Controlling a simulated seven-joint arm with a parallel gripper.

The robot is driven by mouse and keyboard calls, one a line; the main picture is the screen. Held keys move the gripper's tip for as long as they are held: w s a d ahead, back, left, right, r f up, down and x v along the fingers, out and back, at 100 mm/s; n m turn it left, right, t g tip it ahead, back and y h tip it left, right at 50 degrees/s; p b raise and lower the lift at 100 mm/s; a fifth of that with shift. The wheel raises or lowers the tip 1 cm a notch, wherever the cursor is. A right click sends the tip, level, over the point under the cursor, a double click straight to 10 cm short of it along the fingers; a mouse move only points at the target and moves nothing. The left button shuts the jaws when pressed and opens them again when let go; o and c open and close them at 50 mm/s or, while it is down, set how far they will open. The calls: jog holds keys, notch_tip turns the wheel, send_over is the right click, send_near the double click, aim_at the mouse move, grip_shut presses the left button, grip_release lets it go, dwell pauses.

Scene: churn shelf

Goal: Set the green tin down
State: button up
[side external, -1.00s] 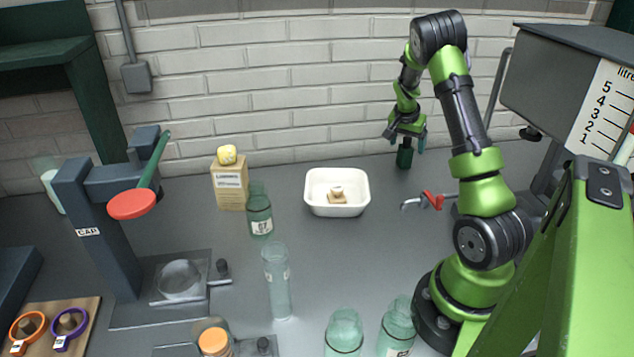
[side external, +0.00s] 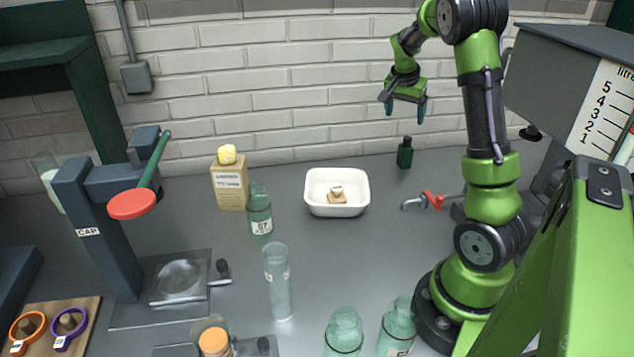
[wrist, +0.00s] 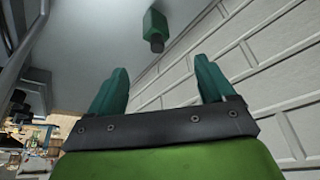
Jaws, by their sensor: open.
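The green tin (side external: 405,153) is a small dark green container with a narrow dark neck. It stands upright on the grey counter near the brick wall, right of the white tub. It also shows in the wrist view (wrist: 155,25), beyond the fingertips. My gripper (side external: 405,110) is open and empty, above the tin and apart from it. In the wrist view its two teal fingers (wrist: 165,82) are spread with nothing between them.
A white tub (side external: 337,205) with a small item inside stands left of the tin. A tap with a red handle (side external: 432,200) juts out in front of the tin. A grey tank (side external: 575,85) stands at right. Several glass bottles stand nearer the front.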

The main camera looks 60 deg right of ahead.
jog(key=w+a+r+n+t+y, duration=0.2)
jog(key=a+r+n, duration=0.1)
jog(key=a, duration=0.8)
jog(key=w+a+r+n+t+y, duration=0.1)
jog(key=w+a+r+n+t, duration=0.15)
jog(key=a, duration=0.75)
jog(key=s+a+r+n+t+y, duration=0.1)
jog(key=s+a+n, duration=0.3)
jog(key=a, duration=0.6)
jog(key=s+a+n+t+y, duration=0.1)
jog(key=s+a+n, duration=0.3)
jog(key=a, duration=0.5)
jog(key=shift+s+a+r+y, duration=0.35)
jog(key=shift+s+y, duration=0.3)
jog(key=shift+y, duration=0.05)
jog(key=shift+t, duration=0.25)
